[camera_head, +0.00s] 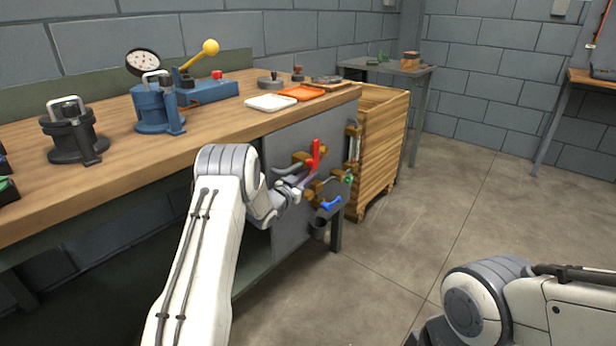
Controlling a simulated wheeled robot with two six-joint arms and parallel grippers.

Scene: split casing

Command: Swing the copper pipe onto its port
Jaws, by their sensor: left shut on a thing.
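A grey panel (289,227) on the end of the workbench carries brass fittings with a red handle (315,153), a blue handle (331,203) and a small green one (348,178). My left gripper (303,184) is at these fittings, left of and below the red handle. It is shut on a thin part there, which looks like the copper pipe, but the part is small and mostly hidden by the gripper. I cannot tell the port apart from the other brass fittings. My right arm shows at the lower right; its gripper is out of view.
The wooden bench top (215,122) holds a black clamp fixture (72,135), a blue one (158,108), a white tray (270,103) and an orange tray (301,93). A wooden crate (380,150) stands just behind the panel. The floor (400,235) to the right is clear.

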